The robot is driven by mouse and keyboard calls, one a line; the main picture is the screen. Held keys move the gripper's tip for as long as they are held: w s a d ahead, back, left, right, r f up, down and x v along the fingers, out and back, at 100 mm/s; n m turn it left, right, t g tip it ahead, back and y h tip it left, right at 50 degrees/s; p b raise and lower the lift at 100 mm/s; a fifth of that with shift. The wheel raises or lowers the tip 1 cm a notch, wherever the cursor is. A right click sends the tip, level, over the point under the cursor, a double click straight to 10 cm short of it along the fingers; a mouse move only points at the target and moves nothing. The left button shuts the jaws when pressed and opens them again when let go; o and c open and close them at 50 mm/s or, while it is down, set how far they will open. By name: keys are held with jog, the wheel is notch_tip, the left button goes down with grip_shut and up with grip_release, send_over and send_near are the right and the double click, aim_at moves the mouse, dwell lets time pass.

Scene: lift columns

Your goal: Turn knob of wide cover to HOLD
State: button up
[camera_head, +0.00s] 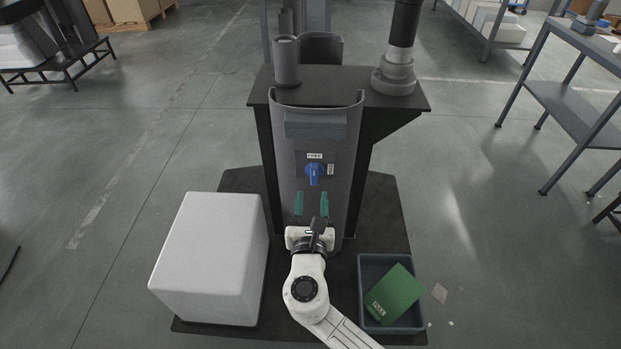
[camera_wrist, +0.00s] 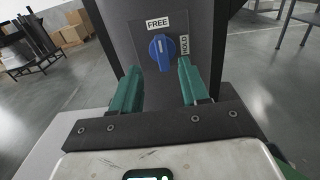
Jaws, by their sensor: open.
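The wide cover (camera_head: 345,200) is a curved grey shell on the front of the black column stand. Its blue knob (camera_head: 315,173) sits on a dark plate, with one label above and one at the right. In the wrist view the blue knob (camera_wrist: 162,52) has its handle close to upright, toward the FREE label (camera_wrist: 157,23); the HOLD label (camera_wrist: 184,44) is at its right. My gripper (camera_head: 312,203) has green fingers, apart and empty, below the knob. In the wrist view the gripper (camera_wrist: 158,80) has its fingers spread on both sides of the knob, apparently short of it.
A white block (camera_head: 210,258) stands left of the column on the dark base. A grey bin (camera_head: 365,275) with a green box (camera_head: 394,294) stands at the right. A handle-like bar (camera_head: 315,126) crosses the cover above the knob.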

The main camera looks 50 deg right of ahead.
aim_at(314, 174)
jog(key=x, duration=0.7)
jog(key=shift+w+d, duration=0.15)
jog(key=shift+d, duration=0.1)
grip_shut()
